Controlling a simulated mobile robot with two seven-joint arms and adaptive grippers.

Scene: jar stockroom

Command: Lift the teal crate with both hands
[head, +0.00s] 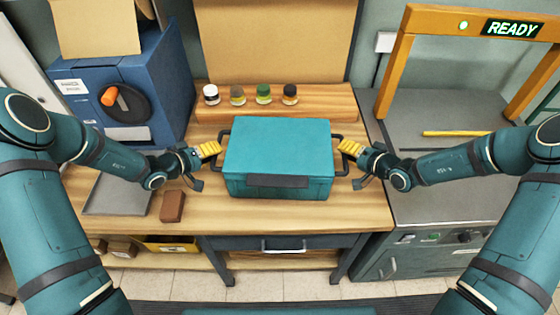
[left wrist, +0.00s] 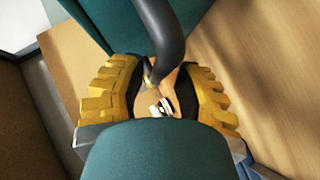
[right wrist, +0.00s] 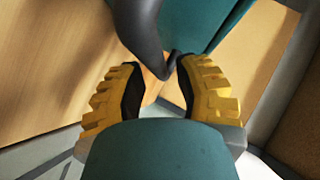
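The teal crate (head: 278,148) sits on the wooden table, lid closed, with a dark handle on each side. My left gripper (head: 213,150) is at the left handle (head: 219,160). In the left wrist view the fingers (left wrist: 158,98) are apart, and the dark handle (left wrist: 165,45) reaches in between them. My right gripper (head: 347,149) is at the right handle (head: 340,165). In the right wrist view its fingers (right wrist: 162,95) are also apart, with the handle (right wrist: 142,35) reaching toward the gap between them. Whether either handle touches a finger is unclear.
Several small jars (head: 264,93) stand on a wooden ledge behind the crate. A brown block (head: 172,206) and a grey tray (head: 115,195) lie left of it. A blue machine (head: 160,75) stands back left; a grey bench with an orange frame (head: 398,60) is at right.

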